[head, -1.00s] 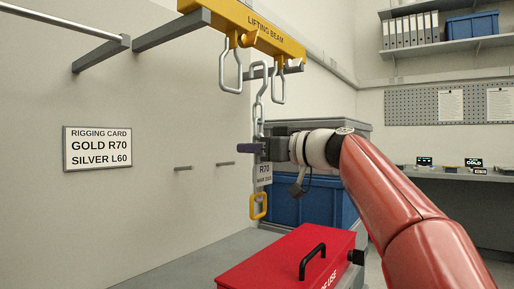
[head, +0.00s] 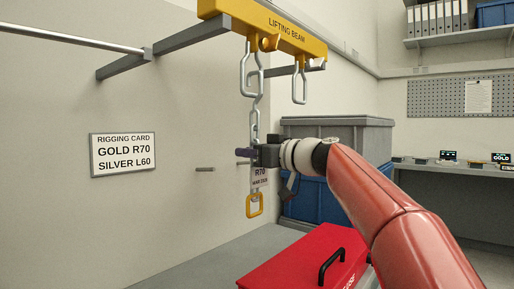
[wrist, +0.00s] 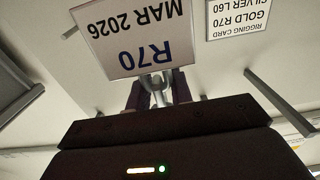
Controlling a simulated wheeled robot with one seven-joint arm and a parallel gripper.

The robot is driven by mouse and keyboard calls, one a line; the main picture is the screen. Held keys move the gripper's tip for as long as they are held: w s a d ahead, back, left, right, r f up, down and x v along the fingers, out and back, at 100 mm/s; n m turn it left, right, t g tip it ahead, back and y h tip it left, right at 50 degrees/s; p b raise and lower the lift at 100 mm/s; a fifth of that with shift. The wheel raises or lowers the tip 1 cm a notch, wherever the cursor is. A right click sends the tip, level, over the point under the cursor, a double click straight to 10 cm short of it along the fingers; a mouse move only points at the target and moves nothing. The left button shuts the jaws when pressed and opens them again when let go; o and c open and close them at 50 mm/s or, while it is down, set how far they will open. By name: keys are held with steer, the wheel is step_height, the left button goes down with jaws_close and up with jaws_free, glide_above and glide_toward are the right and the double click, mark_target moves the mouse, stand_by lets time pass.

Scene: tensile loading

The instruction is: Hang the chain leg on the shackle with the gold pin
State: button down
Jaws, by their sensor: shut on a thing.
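The chain leg (head: 254,120) hangs upright from my gripper (head: 250,154), which is shut on it just above its white R70 tag (head: 260,177). The tag also shows large and upside down in the wrist view (wrist: 137,35). A gold pin knob (head: 268,43) shows by the left shackle. The right shackle (head: 299,85) hangs empty, with a grey pin end.
The yellow lifting beam (head: 285,35) carries both shackles. A rigging card (head: 123,154) on the wall reads GOLD R70, SILVER L60. A red box (head: 305,262) stands below. Wall pegs (head: 205,169) and a blue bin (head: 312,200) are behind.

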steer(key=f+b, duration=0.3)
steer(key=shift+w+a+b, duration=0.3)
steer(key=shift+a+b, duration=0.05)
steer(key=shift+a, duration=0.05)
stand_by(0.5)
